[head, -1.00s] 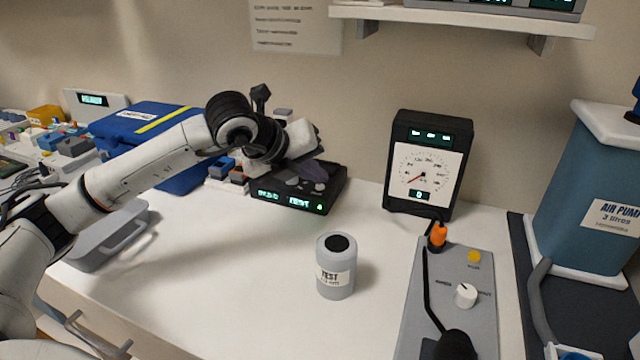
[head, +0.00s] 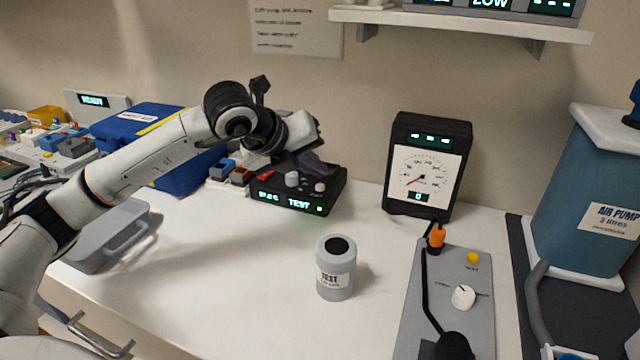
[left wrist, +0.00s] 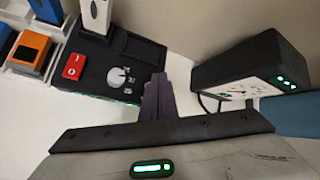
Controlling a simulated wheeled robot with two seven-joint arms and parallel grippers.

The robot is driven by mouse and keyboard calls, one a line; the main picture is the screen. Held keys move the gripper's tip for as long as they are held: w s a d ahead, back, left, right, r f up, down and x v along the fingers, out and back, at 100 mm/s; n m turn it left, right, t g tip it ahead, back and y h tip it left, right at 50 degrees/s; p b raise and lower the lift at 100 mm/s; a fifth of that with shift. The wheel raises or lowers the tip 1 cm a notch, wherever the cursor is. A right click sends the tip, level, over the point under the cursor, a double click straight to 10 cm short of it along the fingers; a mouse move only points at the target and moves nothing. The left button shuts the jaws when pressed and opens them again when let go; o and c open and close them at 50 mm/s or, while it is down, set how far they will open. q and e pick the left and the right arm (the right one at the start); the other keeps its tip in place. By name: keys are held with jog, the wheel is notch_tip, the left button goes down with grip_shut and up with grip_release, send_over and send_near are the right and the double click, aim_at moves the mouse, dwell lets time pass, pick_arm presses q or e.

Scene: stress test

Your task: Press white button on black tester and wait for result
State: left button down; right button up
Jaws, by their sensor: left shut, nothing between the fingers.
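The black tester (head: 272,206) lies on the white bench, with a lit green display that reads TEST on its right part. On its top I see a red switch (left wrist: 74,66), also in the head view (head: 266,174), and a pale round knob (left wrist: 120,77). Two pale raised parts show there in the head view, one of them (head: 292,179) taller. My left gripper (head: 322,168) is over the tester's back right part, its dark purple fingers (left wrist: 158,97) shut and empty. In the wrist view the fingertips are beside the tester's right edge; I cannot tell whether they touch it.
A grey TEST canister (head: 336,268) stands in front. A black gauge (head: 398,203) stands to the right, behind a grey panel (head: 462,325) with a yellow button and white knob. A blue case (head: 128,128) and orange module (left wrist: 31,51) are left.

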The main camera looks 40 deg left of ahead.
aim_at(316, 192)
pick_arm(q)
jog(key=shift+r+p, duration=1.3)
jog(key=shift+r, duration=1.1)
